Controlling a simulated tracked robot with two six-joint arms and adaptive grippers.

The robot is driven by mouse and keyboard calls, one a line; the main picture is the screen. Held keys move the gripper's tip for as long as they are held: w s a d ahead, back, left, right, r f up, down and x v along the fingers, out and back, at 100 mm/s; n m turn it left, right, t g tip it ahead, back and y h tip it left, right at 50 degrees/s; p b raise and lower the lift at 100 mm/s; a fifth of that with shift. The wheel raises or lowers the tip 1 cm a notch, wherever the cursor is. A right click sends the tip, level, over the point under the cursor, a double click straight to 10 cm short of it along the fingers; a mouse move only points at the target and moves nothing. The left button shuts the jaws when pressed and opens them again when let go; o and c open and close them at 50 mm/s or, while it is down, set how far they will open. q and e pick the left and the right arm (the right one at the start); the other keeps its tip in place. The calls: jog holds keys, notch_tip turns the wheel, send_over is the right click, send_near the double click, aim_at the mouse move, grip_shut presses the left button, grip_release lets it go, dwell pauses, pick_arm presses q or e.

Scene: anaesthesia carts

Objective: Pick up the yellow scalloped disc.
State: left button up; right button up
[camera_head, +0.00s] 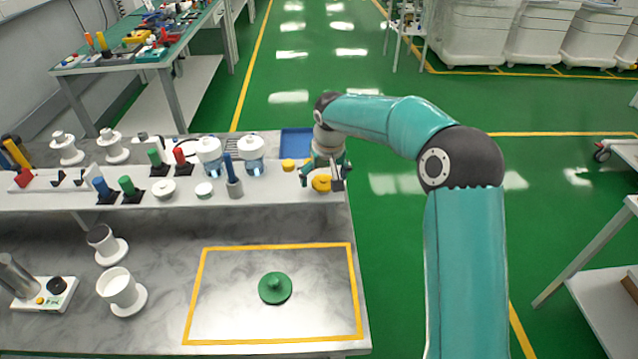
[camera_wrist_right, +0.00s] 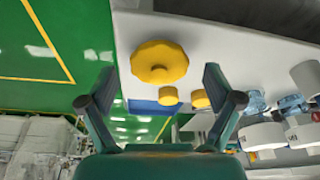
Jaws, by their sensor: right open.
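The yellow scalloped disc (camera_head: 321,183) lies on the raised white shelf near its right end. In the right wrist view the disc (camera_wrist_right: 159,62) shows whole, with a round knob on its face, ahead of and between the fingers. My right gripper (camera_head: 323,176) is open and close over the disc in the head view. My left gripper is not in view.
Smaller yellow pieces (camera_head: 289,165) lie beside the disc, near a blue tray (camera_head: 297,143). White-lidded jars (camera_head: 251,160) and coloured handles stand left along the shelf (camera_head: 250,196). A green knobbed disc (camera_head: 275,288) lies inside the yellow-taped rectangle on the lower marble top.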

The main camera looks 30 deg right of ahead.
jog(key=shift+c, duration=0.2)
jog(key=c, duration=0.8)
jog(key=shift+c, duration=0.2)
jog(key=shift+r, duration=0.15)
